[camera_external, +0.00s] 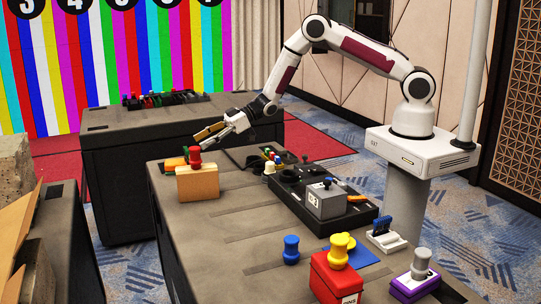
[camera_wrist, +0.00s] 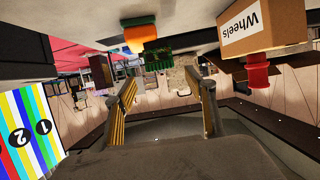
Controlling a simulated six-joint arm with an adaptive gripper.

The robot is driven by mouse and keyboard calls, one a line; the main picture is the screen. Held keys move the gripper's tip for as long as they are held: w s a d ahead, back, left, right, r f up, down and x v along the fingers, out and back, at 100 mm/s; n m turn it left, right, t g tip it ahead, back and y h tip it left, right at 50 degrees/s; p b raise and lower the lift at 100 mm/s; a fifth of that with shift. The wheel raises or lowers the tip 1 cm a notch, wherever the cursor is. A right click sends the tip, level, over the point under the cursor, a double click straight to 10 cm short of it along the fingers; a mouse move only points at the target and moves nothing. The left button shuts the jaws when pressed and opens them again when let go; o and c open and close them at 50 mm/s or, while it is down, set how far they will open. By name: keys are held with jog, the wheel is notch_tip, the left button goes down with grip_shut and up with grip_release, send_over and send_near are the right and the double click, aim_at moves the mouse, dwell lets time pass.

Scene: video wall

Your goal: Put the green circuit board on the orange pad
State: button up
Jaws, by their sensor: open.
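The green circuit board (camera_wrist: 158,60) shows upright in the upside-down wrist view, ahead of my fingers and between their lines. The orange pad (camera_wrist: 140,36) is beside it, partly overlapped in view; I cannot tell whether they touch. In the external view an orange piece (camera_external: 174,163) shows at the table's far left end, partly hidden behind a wooden box. My gripper (camera_external: 208,136) is open and empty, above the table near that box, pointing left. Its two fingers (camera_wrist: 167,90) stand apart in the wrist view with nothing between them.
The wooden box (camera_external: 198,184), labelled "Wheels", has a red knob (camera_external: 195,158) on top, close below my gripper. A black tray (camera_external: 325,200) carries a grey box. A red box (camera_external: 336,278) and purple box (camera_external: 414,286) stand at the near end. The table's front-left middle is clear.

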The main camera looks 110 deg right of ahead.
jog(key=v, duration=0.7)
dwell(0.6)
jog(key=a+r+g+h, duration=0.2)
jog(key=a+r, duration=0.2)
jog(key=r, duration=0.8)
jog(key=s+a+r+g+h, duration=0.2)
jog(key=s+a+r, duration=0.5)
jog(key=a+r, duration=0.25)
jog(key=s+a+r+g+y, duration=0.1)
jog(key=s+a+g+y, duration=0.1)
jog(key=s+a, duration=0.8)
jog(key=s+a+r+g+y, duration=0.2)
jog(key=s+a, duration=0.8)
jog(key=s, duration=1)
jog(key=shift+s+a, duration=0.15)
jog(key=shift+a, duration=0.1)
jog(key=shift+o, duration=0.5)
